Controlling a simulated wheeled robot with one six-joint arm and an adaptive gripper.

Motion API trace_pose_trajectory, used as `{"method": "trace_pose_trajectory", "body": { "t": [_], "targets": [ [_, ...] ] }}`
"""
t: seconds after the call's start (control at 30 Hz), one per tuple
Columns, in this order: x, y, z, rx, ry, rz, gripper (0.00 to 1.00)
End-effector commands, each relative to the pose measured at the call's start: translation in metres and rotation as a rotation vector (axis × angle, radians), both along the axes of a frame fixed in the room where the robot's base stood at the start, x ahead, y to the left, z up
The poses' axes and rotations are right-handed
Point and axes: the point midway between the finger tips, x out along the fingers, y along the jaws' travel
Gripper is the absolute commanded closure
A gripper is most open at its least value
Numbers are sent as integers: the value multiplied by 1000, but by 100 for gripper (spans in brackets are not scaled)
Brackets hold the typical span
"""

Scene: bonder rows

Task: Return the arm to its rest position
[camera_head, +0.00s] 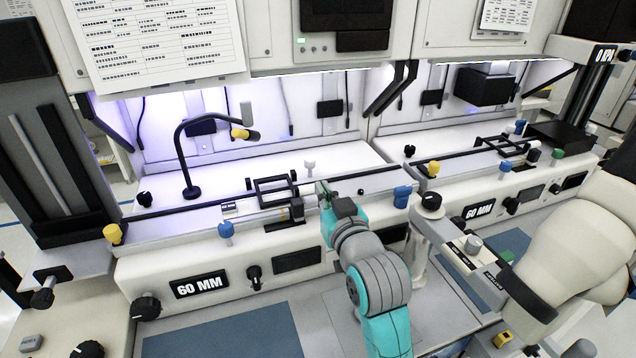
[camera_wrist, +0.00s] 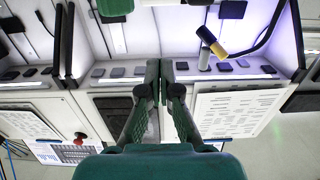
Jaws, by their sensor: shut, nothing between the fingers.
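My teal and grey arm (camera_head: 378,290) reaches up from the bottom of the head view toward the front of the left bonder. My gripper (camera_head: 324,190) is at its far end, close to the rail of that bonder. I cannot tell there whether it touches anything. In the wrist view my gripper (camera_wrist: 166,68) has its two dark green fingers together at the tips, with nothing between them. The rest position itself is not marked in either view.
The left bonder (camera_head: 150,258) has knobs along its front, a black gooseneck lamp (camera_head: 190,150) and a black frame (camera_head: 277,188) on its rail. A second bonder stands right, behind a large cream rounded shape (camera_head: 570,240). Blue mats (camera_head: 230,332) lie in front. A printed sheet (camera_head: 160,40) hangs above.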

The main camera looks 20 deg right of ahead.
Motion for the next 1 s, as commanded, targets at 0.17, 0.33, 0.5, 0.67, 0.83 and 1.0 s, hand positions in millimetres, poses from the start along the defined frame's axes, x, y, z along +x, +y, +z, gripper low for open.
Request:
{"method": "trace_pose_trajectory", "body": {
  "t": [0.17,0.33,0.5,0.67,0.83,1.0],
  "targets": [
    [-28,0,-2,0,2,0,100],
    [-40,0,-1,0,0,0,100],
    [-43,0,-2,0,1,0,100],
    [-52,0,-24,0,16,0,100],
    [-77,0,-72,0,43,0,100],
    [-111,0,-118,0,68,0,100]
  ]
}}
